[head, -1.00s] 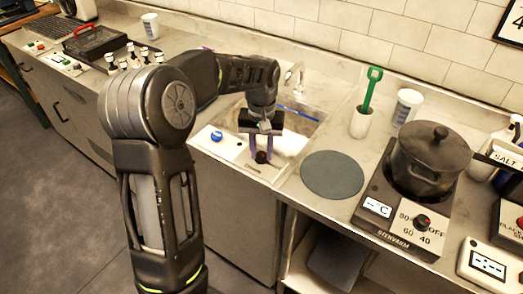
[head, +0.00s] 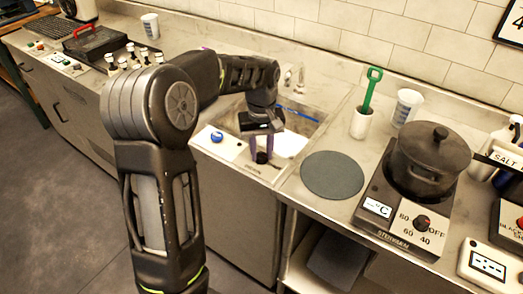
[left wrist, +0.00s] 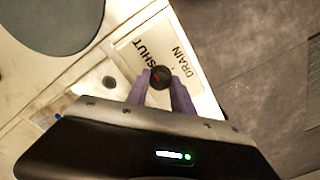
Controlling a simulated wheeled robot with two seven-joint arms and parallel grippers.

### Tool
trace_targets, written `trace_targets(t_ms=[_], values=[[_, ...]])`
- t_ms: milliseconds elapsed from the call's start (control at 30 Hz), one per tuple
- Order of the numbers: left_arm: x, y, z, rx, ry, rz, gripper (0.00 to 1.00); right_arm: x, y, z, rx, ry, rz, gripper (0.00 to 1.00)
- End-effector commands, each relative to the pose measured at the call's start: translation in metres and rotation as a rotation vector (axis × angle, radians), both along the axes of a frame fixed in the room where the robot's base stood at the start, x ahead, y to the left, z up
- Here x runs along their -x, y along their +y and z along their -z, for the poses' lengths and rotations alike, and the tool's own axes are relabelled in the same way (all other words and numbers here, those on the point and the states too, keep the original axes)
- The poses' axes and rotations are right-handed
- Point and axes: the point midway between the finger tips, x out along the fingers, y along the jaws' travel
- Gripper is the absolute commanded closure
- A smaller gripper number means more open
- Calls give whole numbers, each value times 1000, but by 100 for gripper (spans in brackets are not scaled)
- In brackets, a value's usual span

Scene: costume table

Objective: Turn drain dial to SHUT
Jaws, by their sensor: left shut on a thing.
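The drain dial (left wrist: 160,77) is a small dark round knob with a reddish pointer mark, set on a white label plate (left wrist: 133,51) in the left wrist view. The words SHUT and DRAIN are printed on the plate. My left gripper (left wrist: 159,86) has its purple fingers on either side of the knob, shut on it. In the head view the dial (head: 261,157) sits on the sink's front ledge, under my left gripper (head: 261,150). Which word the pointer faces is hard to tell. My right gripper is not in view.
A grey round mat (head: 332,174) and a hot plate with a dark pot (head: 432,155) stand to the right.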

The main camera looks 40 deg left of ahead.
Motion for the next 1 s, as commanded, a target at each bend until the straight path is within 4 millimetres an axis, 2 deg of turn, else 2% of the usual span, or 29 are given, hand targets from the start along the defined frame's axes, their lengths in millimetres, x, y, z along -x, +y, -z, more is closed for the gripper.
trace_targets(t_ms=[33, 267, 633, 767, 1000], values=[[-1, 0, -1, -1, -4, 0, 69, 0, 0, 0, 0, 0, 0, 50], [0, 0, 0, 0, -1, 1, 50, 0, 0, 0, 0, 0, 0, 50], [0, 0, -5, 0, -1, 1, 50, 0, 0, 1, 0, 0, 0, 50], [-1, 0, -20, -1, -4, 2, 50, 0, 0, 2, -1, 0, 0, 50], [-1, 0, -60, -1, -5, 1, 50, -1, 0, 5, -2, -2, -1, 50]])
